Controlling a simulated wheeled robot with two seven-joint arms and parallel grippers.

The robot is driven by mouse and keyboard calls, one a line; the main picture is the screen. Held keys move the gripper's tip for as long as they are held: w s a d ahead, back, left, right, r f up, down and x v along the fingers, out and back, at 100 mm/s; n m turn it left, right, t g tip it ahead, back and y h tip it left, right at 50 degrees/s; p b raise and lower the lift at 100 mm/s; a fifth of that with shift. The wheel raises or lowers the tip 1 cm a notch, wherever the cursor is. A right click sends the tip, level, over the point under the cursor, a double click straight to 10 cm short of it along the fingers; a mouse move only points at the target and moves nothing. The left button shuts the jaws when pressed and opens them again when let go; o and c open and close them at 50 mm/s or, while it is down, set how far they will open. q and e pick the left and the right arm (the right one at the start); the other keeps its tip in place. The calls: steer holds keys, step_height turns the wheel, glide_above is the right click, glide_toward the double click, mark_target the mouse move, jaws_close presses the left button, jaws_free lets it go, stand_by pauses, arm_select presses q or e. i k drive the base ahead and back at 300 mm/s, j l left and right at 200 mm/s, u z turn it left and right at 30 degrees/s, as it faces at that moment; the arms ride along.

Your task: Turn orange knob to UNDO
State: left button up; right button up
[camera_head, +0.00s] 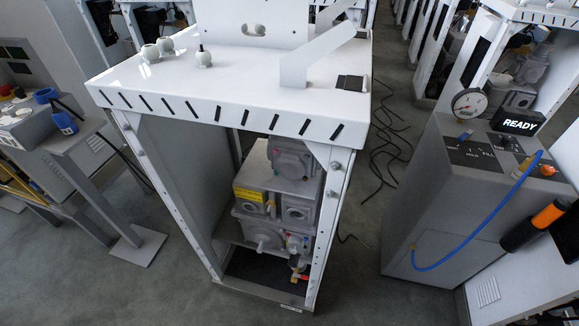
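A small orange knob (547,170) sits on the top of the grey cabinet (445,205) at the right, close to the upper end of a blue hose (484,248). Its pointer and any UNDO mark are too small to read. A black label panel (470,154) with white lettering lies on the same top, with a small blue handle (465,135) at its back edge. A lit sign (519,123) reads READY, and a round gauge (469,103) stands beside it. Neither of my grippers is in view.
A white-topped dispenser frame (220,85) stands in the middle, with grey machinery inside. A grey bench (75,140) with blue fittings is at the left. An orange and black cylinder (549,214) juts in at the right. Black cables lie on the floor between frame and cabinet.

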mark_target(545, 169)
steer(key=l+z, duration=0.15)
steer(key=z, duration=1.4)
